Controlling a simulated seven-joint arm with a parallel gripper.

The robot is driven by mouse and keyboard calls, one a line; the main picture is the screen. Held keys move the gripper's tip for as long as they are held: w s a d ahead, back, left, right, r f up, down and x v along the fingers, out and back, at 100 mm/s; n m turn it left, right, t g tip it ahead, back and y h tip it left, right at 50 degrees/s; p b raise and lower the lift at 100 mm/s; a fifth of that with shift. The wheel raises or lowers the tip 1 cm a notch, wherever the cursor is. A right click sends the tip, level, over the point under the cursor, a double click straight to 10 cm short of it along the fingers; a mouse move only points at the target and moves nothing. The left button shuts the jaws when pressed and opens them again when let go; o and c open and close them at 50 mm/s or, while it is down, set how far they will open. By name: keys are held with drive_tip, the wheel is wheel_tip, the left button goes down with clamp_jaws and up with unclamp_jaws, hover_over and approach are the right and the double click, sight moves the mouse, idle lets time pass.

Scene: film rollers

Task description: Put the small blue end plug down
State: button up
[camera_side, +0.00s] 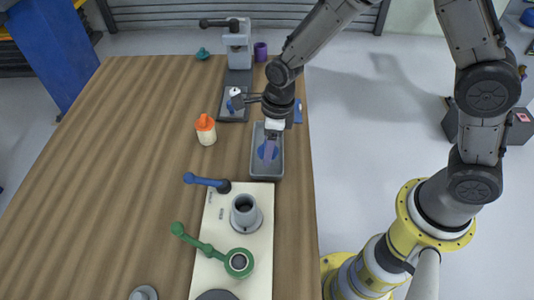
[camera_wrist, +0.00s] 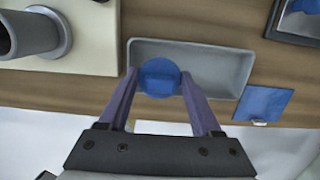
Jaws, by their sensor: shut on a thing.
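The small blue end plug (camera_wrist: 160,77) is a round blue piece between the two purple fingers of my gripper (camera_wrist: 160,82) in the wrist view. The fingers are shut on its sides. In the side view my gripper (camera_side: 269,154) points down over a shallow grey tray (camera_side: 268,174), and the blue plug (camera_side: 262,151) shows partly behind the fingers. The tray also shows in the wrist view (camera_wrist: 222,68), with the plug overlapping its near left part. I cannot tell whether the plug touches the tray floor.
A cream fixture board (camera_side: 208,249) with a grey upright tube (camera_side: 245,214), a blue lever (camera_side: 205,181) and a green lever (camera_side: 205,247) stands near the tray. An orange-capped bottle (camera_side: 206,131) is left. A press (camera_side: 238,48) and purple cup (camera_side: 260,51) stand behind. The table's left is clear.

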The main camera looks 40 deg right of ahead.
drive_tip(key=shift+w+f, duration=0.15)
drive_tip(key=shift+f, duration=1.55)
drive_tip(key=shift+f, duration=0.1)
drive_tip(key=o, duration=1.1)
